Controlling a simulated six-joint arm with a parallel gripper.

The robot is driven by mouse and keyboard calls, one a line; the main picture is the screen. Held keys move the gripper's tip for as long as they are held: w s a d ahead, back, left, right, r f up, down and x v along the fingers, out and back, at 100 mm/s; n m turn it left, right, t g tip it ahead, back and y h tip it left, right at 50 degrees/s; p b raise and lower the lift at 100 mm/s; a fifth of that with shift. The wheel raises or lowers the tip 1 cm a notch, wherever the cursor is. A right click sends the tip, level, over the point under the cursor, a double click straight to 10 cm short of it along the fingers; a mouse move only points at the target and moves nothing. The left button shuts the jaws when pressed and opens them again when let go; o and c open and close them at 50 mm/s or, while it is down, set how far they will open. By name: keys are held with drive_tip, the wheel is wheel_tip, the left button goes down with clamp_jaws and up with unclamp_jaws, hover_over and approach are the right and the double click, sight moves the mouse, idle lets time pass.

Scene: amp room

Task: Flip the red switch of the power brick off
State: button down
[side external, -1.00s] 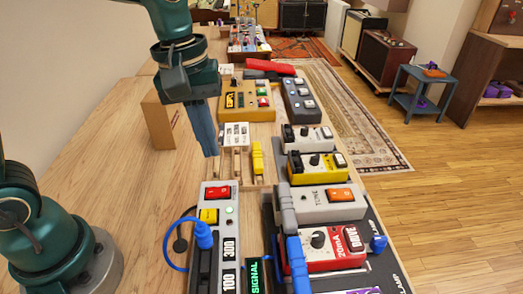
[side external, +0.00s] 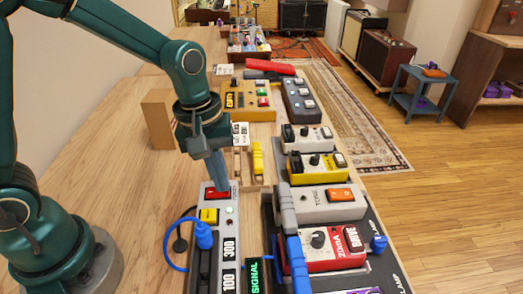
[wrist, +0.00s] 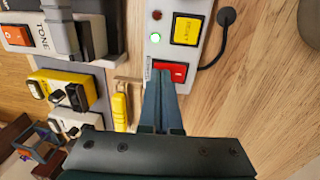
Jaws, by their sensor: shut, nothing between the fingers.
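The power brick (side external: 228,240) is a long grey-white strip on the wooden table, with a red rocker switch (side external: 210,194) at its far end and a yellow switch (side external: 208,215) below it. The red switch also shows in the wrist view (wrist: 170,70), partly covered by my fingers. A small green light (wrist: 155,37) on the brick is lit. My gripper (side external: 219,189) is shut and empty, pointing down with its tips at the red switch. I cannot tell whether the tips touch it or which way the rocker is tilted.
Guitar pedals stand close on the right, including a grey one (side external: 325,204) and a yellow one (side external: 317,168). A cardboard box (side external: 158,118) stands behind.

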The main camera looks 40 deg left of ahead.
sight(212, 190)
drive_tip(key=shift+s+a+f, duration=0.1)
drive_tip(key=shift+f, duration=0.05)
drive_tip(key=shift+s+a, duration=0.45)
drive_tip(key=shift+r, duration=0.3)
wheel_tip(212, 190, up, 14)
drive_tip(key=s+a, duration=0.1)
idle(0.6)
drive_tip(key=shift+w+d, duration=0.3)
drive_tip(key=shift+w, duration=0.25)
